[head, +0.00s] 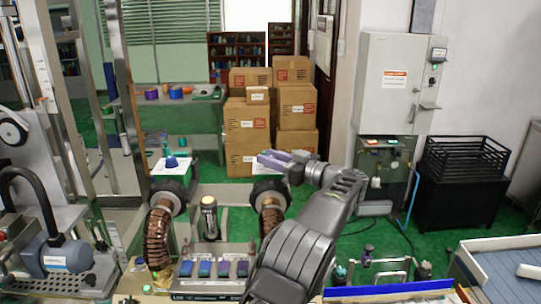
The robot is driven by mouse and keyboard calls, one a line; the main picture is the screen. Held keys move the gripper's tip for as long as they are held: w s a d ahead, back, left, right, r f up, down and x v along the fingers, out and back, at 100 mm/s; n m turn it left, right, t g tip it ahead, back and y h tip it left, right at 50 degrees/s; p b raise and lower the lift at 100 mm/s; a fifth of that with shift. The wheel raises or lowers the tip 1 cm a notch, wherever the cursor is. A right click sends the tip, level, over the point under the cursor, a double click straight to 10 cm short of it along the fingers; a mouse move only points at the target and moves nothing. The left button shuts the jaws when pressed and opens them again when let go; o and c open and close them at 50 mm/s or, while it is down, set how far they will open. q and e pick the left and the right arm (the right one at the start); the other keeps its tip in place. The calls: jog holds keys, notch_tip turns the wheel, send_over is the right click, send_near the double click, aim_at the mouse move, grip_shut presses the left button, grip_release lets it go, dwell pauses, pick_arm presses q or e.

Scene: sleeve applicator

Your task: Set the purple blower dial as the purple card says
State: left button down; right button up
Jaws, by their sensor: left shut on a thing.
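My left gripper (276,161) is above the right-hand blower (269,192), at the end of my grey arm. It is shut on a small purple piece (271,160), which looks like the purple blower dial. The fingers hide much of it, so its pointer and scale cannot be read. A row of small coloured blocks or cards stands on the front ledge, a purple-looking one (204,269) among them; any writing on it is too small to read. My right gripper is not in view.
A second blower (172,194) with a blue dial (171,162) stands to the left. Copper hoses (158,240) hang below the blowers. A dark cylinder (209,218) stands between them. Cardboard boxes (246,125) are stacked behind. A grey cabinet (398,85) stands at the right.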

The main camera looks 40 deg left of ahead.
pick_arm(q)
jog(key=c, duration=1.1)
grip_release()
jog(key=shift+o, duration=0.2)
jog(key=shift+d+f, duration=0.15)
jog(key=shift+d, duration=0.35)
jog(key=d+b, duration=0.1)
jog(key=d, duration=0.5)
jog(key=shift+d+b, duration=0.3)
jog(key=shift+d, duration=0.1)
